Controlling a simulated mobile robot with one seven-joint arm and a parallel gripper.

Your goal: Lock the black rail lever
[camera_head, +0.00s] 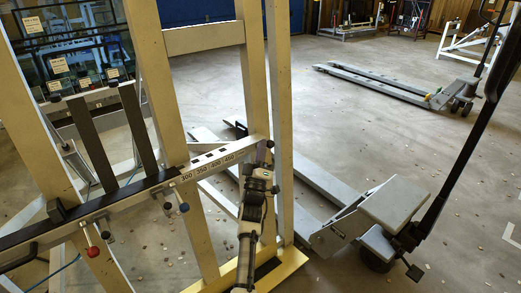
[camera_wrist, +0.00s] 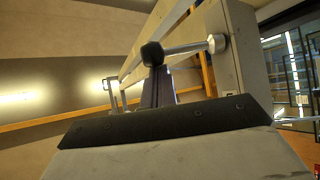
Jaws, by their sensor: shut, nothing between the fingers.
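The black rail lever (camera_wrist: 152,54) shows in the wrist view as a black knob on a short metal rod. The rod runs right to a round fitting on a pale beam. My gripper (camera_wrist: 158,75) is shut, its dark fingers pointing up at the knob. The fingertips overlap the knob's lower edge in the picture; I cannot tell if they touch. In the head view my gripper (camera_head: 266,148) is at the right end of the numbered rail (camera_head: 215,158), beside a beige upright. The lever there is too small and covered to make out.
A red-knobbed lever (camera_head: 93,252) and a black-knobbed handle (camera_head: 184,207) hang along the rail to the left. Beige frame uprights (camera_head: 283,120) stand close around my arm. A grey pallet jack (camera_head: 390,205) stands on the right.

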